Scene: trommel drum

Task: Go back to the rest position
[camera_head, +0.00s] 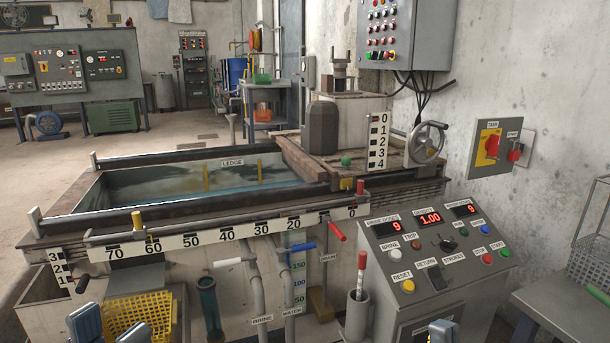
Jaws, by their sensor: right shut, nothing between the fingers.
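My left gripper (112,330) shows at the bottom left edge, in front of the yellow basket (150,310). Its two blue-grey fingertips stand apart with nothing seen between them. My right gripper (441,331) shows only its tip at the bottom edge, in front of the lower part of the control console (385,300). It is shut and empty. Most of both grippers and both arms are below the picture.
A long water-filled tank (75,200) with a numbered scale (200,238) spans the middle. Red (337,232) and blue (222,263) handles and a grey cup with a red-tipped stick (357,305) stand between the grippers. A grey table (575,310) is at right.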

